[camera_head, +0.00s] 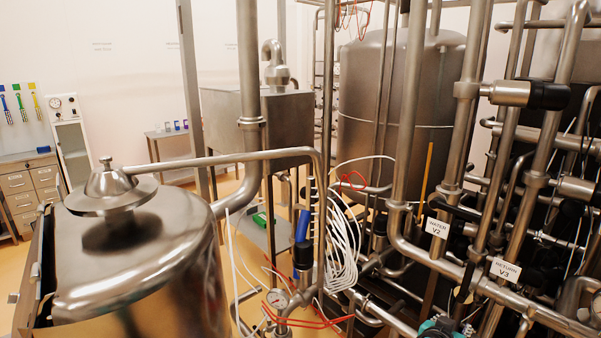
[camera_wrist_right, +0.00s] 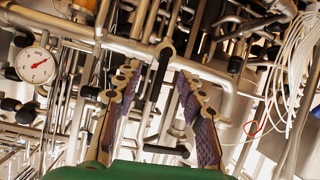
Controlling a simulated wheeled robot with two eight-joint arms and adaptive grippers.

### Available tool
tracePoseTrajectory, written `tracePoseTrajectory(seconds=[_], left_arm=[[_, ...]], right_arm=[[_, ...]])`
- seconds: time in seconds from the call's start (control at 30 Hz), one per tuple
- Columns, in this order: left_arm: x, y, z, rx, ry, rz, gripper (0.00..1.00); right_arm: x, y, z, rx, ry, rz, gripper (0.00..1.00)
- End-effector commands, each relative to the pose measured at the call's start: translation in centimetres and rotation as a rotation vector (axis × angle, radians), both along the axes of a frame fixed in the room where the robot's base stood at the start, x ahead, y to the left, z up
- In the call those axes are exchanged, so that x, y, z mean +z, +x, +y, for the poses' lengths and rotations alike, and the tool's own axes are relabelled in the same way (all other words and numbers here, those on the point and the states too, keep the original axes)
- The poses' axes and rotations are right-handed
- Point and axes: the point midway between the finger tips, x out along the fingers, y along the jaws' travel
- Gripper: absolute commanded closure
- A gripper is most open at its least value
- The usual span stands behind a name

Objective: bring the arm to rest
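My right gripper (camera_wrist_right: 157,78) shows in the right wrist view with its two purple-padded fingers spread apart. A black bar-like part (camera_wrist_right: 155,85) appears between the fingers with gaps on both sides; how far beyond them it lies I cannot tell. In the head view only a small teal and black part of my right gripper (camera_head: 440,328) shows at the bottom edge, below the V2 and V3 labels. Its fingers cannot be made out there. My left gripper is in neither view.
A steel vessel with a domed lid (camera_head: 150,240) stands at the left. Dense steel pipes (camera_head: 410,140) fill the right, with a V2 label (camera_head: 437,228) and a V3 label (camera_head: 505,271). White cables (camera_head: 342,245) hang mid-view. A pressure gauge (camera_wrist_right: 34,65) is left of the right gripper.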

Motion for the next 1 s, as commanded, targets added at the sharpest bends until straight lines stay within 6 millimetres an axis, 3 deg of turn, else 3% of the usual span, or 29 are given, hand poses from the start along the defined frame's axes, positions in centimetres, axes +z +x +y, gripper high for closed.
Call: tracePoseTrajectory(seconds=[0.03,0.3,0.5,0.63,1.0], left_arm=[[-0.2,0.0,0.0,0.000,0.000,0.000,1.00],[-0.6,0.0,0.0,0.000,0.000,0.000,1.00],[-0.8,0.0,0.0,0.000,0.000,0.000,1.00],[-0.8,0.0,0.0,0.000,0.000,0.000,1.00],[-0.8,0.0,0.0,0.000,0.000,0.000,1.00]], right_arm=[[-0.6,-1.9,1.7,0.048,0.033,0.063,0.60],[-4.8,-11.3,11.9,0.418,0.192,0.347,0.60],[-6.5,-15.6,17.3,0.645,0.250,0.423,0.60],[-6.8,-16.5,18.6,0.702,0.262,0.435,0.60],[-6.8,-16.5,18.6,0.702,0.262,0.435,0.60]])
